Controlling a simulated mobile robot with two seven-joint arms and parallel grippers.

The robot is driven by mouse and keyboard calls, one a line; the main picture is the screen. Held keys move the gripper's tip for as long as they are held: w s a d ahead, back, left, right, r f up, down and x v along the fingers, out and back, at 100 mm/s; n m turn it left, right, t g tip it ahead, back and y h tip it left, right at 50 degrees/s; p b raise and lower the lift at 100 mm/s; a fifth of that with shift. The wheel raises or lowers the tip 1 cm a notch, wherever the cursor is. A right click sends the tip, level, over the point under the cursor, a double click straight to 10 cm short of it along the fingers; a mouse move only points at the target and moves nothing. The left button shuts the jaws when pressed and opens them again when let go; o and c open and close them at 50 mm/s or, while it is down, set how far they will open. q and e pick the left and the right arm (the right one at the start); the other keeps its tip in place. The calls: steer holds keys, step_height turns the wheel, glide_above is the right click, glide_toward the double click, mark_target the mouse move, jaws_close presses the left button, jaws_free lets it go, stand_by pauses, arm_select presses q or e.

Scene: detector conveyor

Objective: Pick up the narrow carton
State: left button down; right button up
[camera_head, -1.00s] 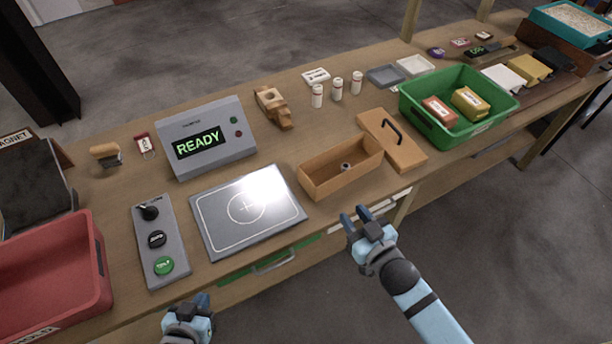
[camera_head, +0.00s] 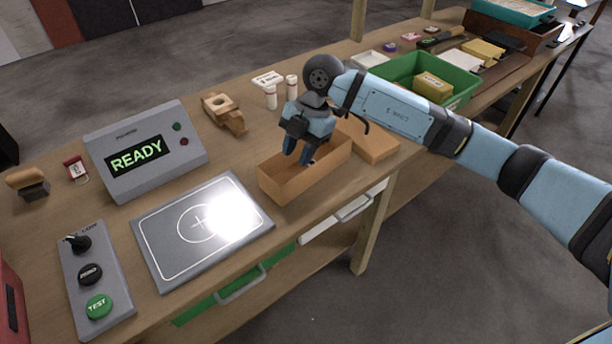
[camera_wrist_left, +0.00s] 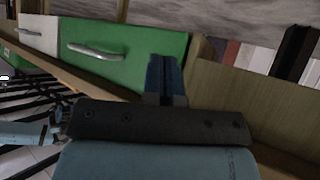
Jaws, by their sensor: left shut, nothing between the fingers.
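No carton in view can be surely told as the narrow one. A yellow carton (camera_head: 433,87) lies in the green bin (camera_head: 462,98) at the upper right. The reddish carton seen beside it earlier is hidden behind my right arm. My right gripper (camera_head: 299,157) points down over the open brown box (camera_head: 285,187), with its fingertips at or inside the box opening. Whether the fingers hold anything is hidden. My left gripper (camera_wrist_left: 165,78) shows only in the left wrist view, its blue fingers together and empty, in front of a green drawer front.
A grey plate (camera_head: 165,250) lies left of the brown box, with a READY display unit (camera_head: 145,150) behind it. A button panel (camera_head: 95,280) stands at the left. The brown lid (camera_head: 372,145) lies right of the box. White bottles (camera_head: 270,97) stand behind my right gripper.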

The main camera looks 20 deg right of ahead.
steer(key=w+d+r+m+t+h+b, duration=0.1)
steer(key=w+d+r+m+h, duration=0.1)
steer(key=w+d+h, duration=0.35)
steer(key=y, duration=0.2)
glide_toward(318, 179)
steer(key=shift+m+h, duration=0.25)
steer(key=shift+m, duration=0.05)
steer(key=shift+a+f, duration=0.1)
steer(key=shift+f, duration=2.85)
jaws_close()
